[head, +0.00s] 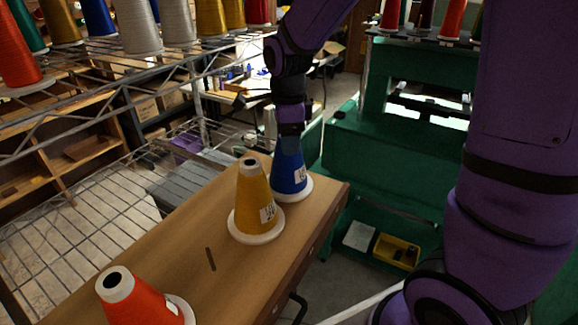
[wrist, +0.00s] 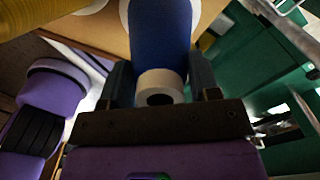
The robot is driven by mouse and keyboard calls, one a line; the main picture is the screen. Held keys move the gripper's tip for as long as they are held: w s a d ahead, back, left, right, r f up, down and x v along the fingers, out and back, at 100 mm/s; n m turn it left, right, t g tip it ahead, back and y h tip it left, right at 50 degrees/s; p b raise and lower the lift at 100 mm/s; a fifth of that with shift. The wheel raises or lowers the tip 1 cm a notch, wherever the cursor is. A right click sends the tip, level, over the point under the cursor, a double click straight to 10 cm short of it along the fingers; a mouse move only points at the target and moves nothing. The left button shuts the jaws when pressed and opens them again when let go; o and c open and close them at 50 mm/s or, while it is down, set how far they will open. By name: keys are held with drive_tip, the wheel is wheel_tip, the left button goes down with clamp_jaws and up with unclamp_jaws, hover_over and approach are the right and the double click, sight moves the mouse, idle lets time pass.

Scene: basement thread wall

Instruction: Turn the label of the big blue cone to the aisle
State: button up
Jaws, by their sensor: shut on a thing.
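The big blue cone (head: 289,178) stands upright on its white base at the far right end of the wooden table top (head: 190,235). Its white label (head: 300,176) shows on its right side in the head view. My gripper (head: 291,130) comes down from above and is shut on the cone's top. In the wrist view the blue cone (wrist: 160,35) runs up between the two fingers of my gripper (wrist: 160,82), with its pale top ring near me. No label can be made out on it there.
A yellow cone (head: 252,195) with a white label stands close to the blue cone, at its left and nearer. An orange-red cone (head: 140,302) is at the front left. Wire racks with cones (head: 140,30) are at the left; a green machine (head: 385,150) is at the right.

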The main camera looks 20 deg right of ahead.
drive_tip(key=shift+f, duration=0.1)
drive_tip(key=o, duration=1)
drive_tip(key=shift+c, duration=0.2)
